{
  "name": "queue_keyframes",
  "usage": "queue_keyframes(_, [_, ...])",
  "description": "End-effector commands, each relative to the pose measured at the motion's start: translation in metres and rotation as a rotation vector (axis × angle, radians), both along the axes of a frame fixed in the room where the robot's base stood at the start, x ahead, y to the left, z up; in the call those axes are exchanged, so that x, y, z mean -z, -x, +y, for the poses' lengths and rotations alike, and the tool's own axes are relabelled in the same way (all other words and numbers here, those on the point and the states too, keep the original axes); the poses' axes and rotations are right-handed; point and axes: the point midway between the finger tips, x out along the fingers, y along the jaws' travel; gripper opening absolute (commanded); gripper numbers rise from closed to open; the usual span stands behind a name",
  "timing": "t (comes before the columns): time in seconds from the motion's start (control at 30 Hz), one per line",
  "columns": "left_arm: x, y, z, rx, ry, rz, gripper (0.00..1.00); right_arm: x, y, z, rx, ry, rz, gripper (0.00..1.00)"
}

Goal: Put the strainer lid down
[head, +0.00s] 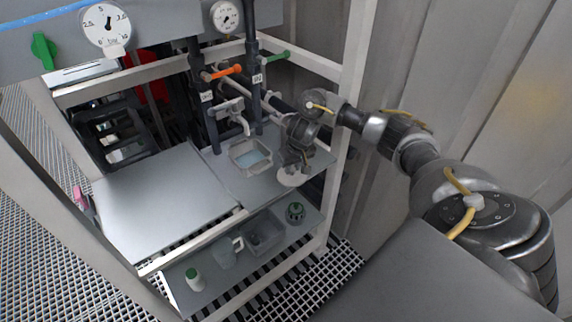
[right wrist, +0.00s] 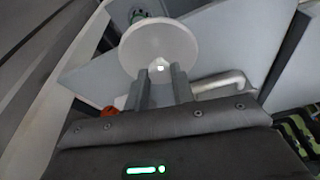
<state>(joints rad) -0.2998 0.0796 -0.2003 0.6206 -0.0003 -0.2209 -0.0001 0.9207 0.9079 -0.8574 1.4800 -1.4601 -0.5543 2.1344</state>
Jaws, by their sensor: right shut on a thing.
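The strainer lid (head: 291,177) is a pale round disc at the right end of the upper grey shelf. It shows large in the right wrist view (right wrist: 158,42), just beyond the fingertips. My right gripper (head: 303,158) is shut on it; its two fingers (right wrist: 161,78) meet the small knob at the disc's centre. In the head view the lid appears over the shelf's front right part; I cannot tell whether it touches the shelf. My left gripper is not in view.
The lower shelf holds a green-topped pot (head: 295,212), a grey bin (head: 264,235), a jug (head: 227,252) and a white bottle (head: 194,280). The left worktop (head: 160,200) is bare.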

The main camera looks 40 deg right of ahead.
Motion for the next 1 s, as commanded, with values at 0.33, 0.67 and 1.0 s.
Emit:
queue_keyframes(0.33, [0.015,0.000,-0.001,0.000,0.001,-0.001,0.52,0.013,-0.036,0.000,0.000,-0.003,0.002,0.02])
queue_keyframes(0.67, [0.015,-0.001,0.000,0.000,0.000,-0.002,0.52,0.015,-0.036,0.000,0.000,-0.001,-0.001,0.02])
queue_keyframes(1.0, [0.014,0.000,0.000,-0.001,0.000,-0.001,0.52,0.017,-0.036,0.000,-0.001,-0.001,0.000,0.46])
